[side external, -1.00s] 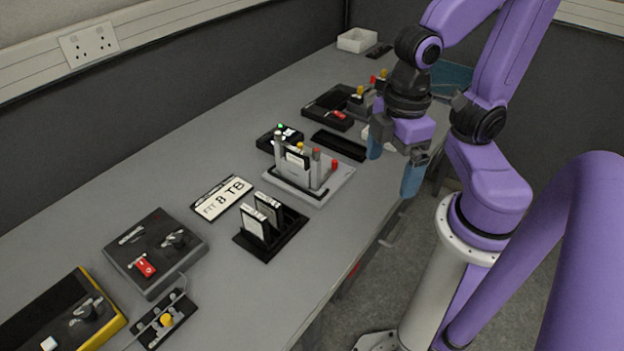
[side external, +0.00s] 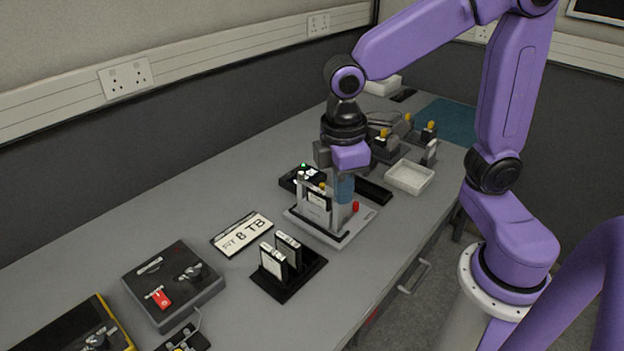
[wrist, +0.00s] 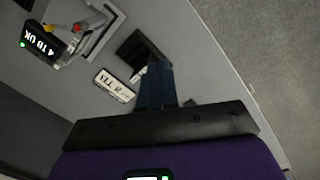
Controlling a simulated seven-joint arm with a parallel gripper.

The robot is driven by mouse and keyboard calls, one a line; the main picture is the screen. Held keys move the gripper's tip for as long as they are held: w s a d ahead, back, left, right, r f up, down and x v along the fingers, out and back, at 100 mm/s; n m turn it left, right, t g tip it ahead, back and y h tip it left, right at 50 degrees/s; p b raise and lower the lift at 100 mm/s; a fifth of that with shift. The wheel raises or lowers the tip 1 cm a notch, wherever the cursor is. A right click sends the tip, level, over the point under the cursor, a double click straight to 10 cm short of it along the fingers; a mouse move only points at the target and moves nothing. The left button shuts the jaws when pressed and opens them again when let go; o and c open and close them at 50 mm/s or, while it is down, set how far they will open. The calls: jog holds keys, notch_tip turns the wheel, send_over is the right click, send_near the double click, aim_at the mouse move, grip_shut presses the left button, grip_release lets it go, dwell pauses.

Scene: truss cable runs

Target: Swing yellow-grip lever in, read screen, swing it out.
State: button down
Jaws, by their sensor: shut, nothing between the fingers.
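The grey test fixture (side external: 350,232) stands mid-bench with a drive (side external: 316,203) upright in it. The yellow grip (side external: 322,187) of one lever shows behind my fingers; a red grip (side external: 355,206) is at the right. The small black screen unit (side external: 300,178) behind has a green light lit. In the wrist view the screen (wrist: 42,42) shows white text, apparently "4 TB" and "OK", tilted and small. My gripper (side external: 343,198) is shut and empty, in front of the fixture in the side view; I cannot tell if it touches the lever. Its blue fingers (wrist: 157,84) are together.
A card reading "FIT 8 TB" (side external: 243,233) lies left of the fixture. A black rack (side external: 290,278) with two drives stands in front. A white tray (side external: 410,176) is at the right. A dark box with a red switch (side external: 172,284) is at left.

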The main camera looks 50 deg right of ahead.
jog(key=w+d+f+m+g+h, duration=0.1)
jog(key=w+f, duration=0.1)
jog(key=w, duration=0.9)
jog(key=w+d+f+m, duration=0.1)
jog(key=w+d+f, duration=0.1)
jog(key=w, duration=0.9)
jog(key=w+d+f+m+g, duration=0.1)
jog(key=w+d+f, duration=0.3)
jog(key=d, duration=0.3)
jog(key=w+d+f+m+g, duration=0.1)
jog(key=w+d+f, duration=0.4)
jog(key=w+d, duration=0.1)
jog(key=shift+d+g+h, duration=0.3)
jog(key=shift+d+h, duration=0.1)
jog(key=shift+d, duration=0.05)
jog(key=x, duration=1)
jog(key=shift+f, duration=0.2)
jog(key=shift+s+d+r, duration=0.25)
jog(key=shift+s+d, duration=0.3)
jog(key=shift+s, duration=0.15)
jog(key=shift+s+d, duration=0.55)
jog(key=shift+s, duration=0.3)
